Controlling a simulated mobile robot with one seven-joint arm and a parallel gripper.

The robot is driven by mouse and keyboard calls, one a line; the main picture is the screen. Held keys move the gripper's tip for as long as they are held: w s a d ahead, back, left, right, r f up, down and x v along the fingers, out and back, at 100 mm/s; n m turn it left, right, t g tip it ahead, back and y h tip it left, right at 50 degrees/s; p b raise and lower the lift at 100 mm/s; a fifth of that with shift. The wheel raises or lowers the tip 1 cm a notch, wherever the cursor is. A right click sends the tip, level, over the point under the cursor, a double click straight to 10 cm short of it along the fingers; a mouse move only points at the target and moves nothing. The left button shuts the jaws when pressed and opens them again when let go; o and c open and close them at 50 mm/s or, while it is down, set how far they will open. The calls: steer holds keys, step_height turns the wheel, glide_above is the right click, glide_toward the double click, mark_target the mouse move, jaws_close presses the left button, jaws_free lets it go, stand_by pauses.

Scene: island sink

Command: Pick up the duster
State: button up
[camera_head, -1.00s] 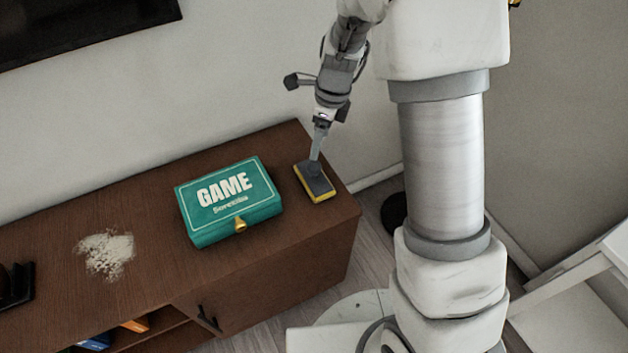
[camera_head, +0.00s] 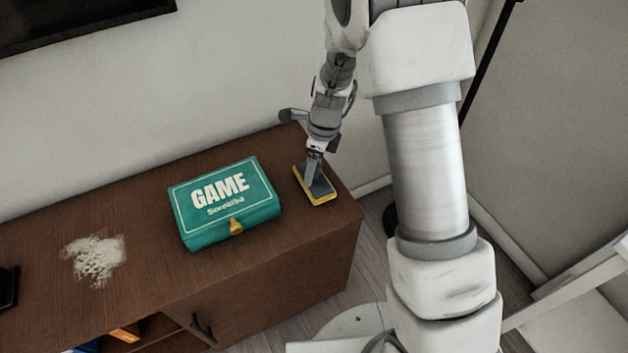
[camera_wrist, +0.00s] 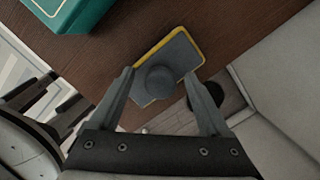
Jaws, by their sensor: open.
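The duster (camera_head: 321,190) is a grey block with a yellow edge, lying on the brown cabinet top near its right end. In the wrist view the duster (camera_wrist: 183,57) shows a round grey knob on top. My gripper (camera_head: 313,180) is directly above the duster, pointing down. In the wrist view the two fingers of my gripper (camera_wrist: 160,88) are spread apart, with the knob between and slightly beyond their tips. Whether the fingertips touch the duster cannot be told.
A green game box (camera_head: 224,203) lies left of the duster on the cabinet (camera_head: 290,265). A patch of pale powder (camera_head: 94,259) lies further left. The wall stands behind, and the cabinet's right edge is close to the duster.

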jaws_close()
steer(key=shift+r, duration=0.15)
stand_by(0.4)
step_height(320, 180, up, 4)
steer(key=shift+r+p, duration=0.1)
steer(key=shift+p, duration=1.05)
steer(key=s+d+r+p, duration=0.1)
steer(key=s+d+r, duration=0.1)
steer(key=s, duration=0.3)
steer(key=s+d+r+p, duration=0.2)
steer(key=s+d+r, duration=0.1)
steer(key=s+r, duration=0.1)
steer(key=shift+s+r, duration=0.3)
steer(key=shift+s, duration=0.45)
steer(key=c, duration=0.7)
jaws_free()
steer(key=c, duration=1.9)
jaws_free()
